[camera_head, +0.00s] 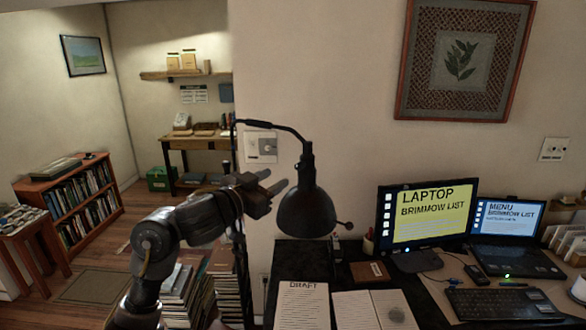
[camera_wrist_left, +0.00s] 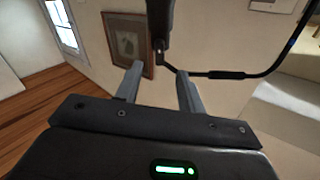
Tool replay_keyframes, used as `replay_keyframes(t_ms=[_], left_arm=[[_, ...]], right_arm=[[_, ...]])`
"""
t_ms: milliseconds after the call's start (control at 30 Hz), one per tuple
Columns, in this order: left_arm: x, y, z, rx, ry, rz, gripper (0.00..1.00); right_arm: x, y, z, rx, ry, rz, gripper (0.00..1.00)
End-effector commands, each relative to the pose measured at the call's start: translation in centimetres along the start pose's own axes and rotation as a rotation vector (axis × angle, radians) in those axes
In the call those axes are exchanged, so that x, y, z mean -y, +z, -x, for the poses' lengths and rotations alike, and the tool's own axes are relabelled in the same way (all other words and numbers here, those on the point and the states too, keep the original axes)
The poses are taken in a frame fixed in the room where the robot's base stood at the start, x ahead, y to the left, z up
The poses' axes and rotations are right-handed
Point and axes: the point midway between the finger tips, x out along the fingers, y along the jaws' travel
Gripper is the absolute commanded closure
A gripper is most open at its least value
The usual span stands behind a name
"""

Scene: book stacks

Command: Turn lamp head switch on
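The black desk lamp's head (camera_head: 307,208) hangs from a curved arm above the desk's left part, opening downward. A small knob on a short stem (camera_head: 345,225), which looks like the switch, sticks out at its lower right. My left gripper (camera_head: 275,181) is just left of the lamp head, level with its upper part; whether it touches cannot be told. In the left wrist view, the gripper's two fingers (camera_wrist_left: 158,84) are apart with nothing between them. A dark lamp part (camera_wrist_left: 160,22) and its thin arm (camera_wrist_left: 230,75) show beyond them. My right gripper is not in view.
The black desk (camera_head: 435,300) holds a monitor (camera_head: 425,218), a laptop (camera_head: 510,235), a keyboard (camera_head: 503,305) and papers (camera_head: 302,305). Book stacks (camera_head: 180,290) stand on the floor near my left arm. A low bookcase (camera_head: 80,200) stands at the left.

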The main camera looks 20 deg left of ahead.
Motion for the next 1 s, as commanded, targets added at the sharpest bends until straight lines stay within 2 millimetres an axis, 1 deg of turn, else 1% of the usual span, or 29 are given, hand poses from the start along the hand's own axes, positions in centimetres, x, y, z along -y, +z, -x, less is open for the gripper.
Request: replay_keyframes(t_ms=[33,200,300,433,600,867,900,1000], left_arm=[[-0.2,0.1,-1.0,0.001,0.003,0.007,0.61],[-0.1,0.0,-4.3,0.002,0.004,0.006,0.61],[-0.1,0.0,-6.0,0.002,0.004,0.004,0.61],[-0.1,-0.1,-7.7,0.002,0.003,0.003,0.61],[-0.1,0.0,-8.7,0.001,0.001,0.001,0.61],[-0.1,0.1,-8.9,0.001,0.001,-0.001,0.61],[-0.1,0.1,-8.9,0.001,0.001,-0.001,0.62],[-0.1,0.1,-8.9,0.001,0.001,0.0,0.75]], right_arm=[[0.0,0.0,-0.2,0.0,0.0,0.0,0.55],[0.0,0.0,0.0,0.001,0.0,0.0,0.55],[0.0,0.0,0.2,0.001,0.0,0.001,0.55],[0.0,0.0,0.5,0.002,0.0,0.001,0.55],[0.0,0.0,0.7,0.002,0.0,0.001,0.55],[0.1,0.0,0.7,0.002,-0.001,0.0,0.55],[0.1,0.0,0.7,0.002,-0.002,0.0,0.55],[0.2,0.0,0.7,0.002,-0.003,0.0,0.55]])
